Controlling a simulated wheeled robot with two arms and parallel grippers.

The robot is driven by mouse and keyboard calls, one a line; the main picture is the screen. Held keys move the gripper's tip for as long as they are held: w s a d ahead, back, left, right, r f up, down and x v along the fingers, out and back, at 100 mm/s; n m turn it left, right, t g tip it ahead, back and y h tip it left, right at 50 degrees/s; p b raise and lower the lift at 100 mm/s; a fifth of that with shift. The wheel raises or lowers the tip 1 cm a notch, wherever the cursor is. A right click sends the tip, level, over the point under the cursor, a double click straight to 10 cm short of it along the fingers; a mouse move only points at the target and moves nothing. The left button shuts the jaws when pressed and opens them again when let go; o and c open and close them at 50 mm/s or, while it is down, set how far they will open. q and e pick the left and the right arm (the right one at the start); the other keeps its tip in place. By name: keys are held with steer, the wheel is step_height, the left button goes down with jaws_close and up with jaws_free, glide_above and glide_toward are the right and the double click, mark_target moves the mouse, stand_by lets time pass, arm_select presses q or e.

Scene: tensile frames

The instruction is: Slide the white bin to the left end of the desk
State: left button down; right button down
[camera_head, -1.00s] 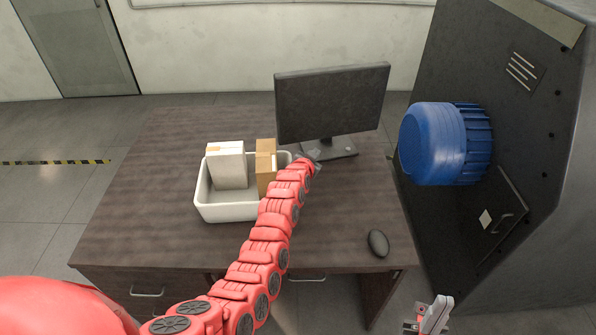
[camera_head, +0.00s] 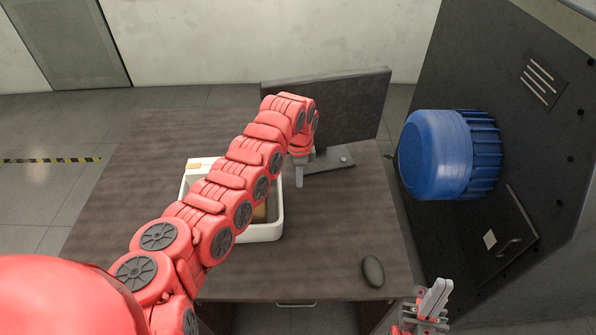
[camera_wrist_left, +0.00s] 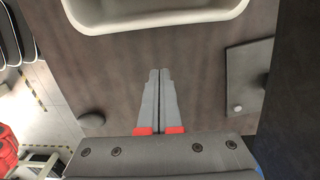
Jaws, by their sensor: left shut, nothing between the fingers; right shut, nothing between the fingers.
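The white bin (camera_head: 266,232) stands on the brown desk (camera_head: 130,215), left of centre. My left arm crosses above it in the head view and hides much of it. Part of a white box (camera_head: 196,163) and of a brown box (camera_head: 260,213) show inside the bin. My left gripper (camera_head: 299,184) is shut and empty, pointing down just right of the bin. In the left wrist view, its closed fingers (camera_wrist_left: 160,74) are apart from the bin's rim (camera_wrist_left: 155,27). My right gripper (camera_head: 433,290) is shut and empty, off the desk's right front corner.
A monitor (camera_head: 350,105) stands at the back right, its base (camera_head: 333,160) close to my left gripper. A mouse (camera_head: 373,271) lies near the front right corner. The desk left of the bin is clear. A dark cabinet with a blue cap (camera_head: 440,155) stands to the right.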

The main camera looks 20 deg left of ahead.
arm_select(q)
step_height(320, 180, down, 7)
steer(key=shift+r+p, duration=0.2)
steer(key=shift+p, duration=0.2)
steer(key=a+p, duration=0.1)
steer(key=s+a+p, duration=0.1)
steer(key=a, duration=0.1)
steer(key=shift+a+p, duration=0.3)
steer(key=shift+p, duration=0.05)
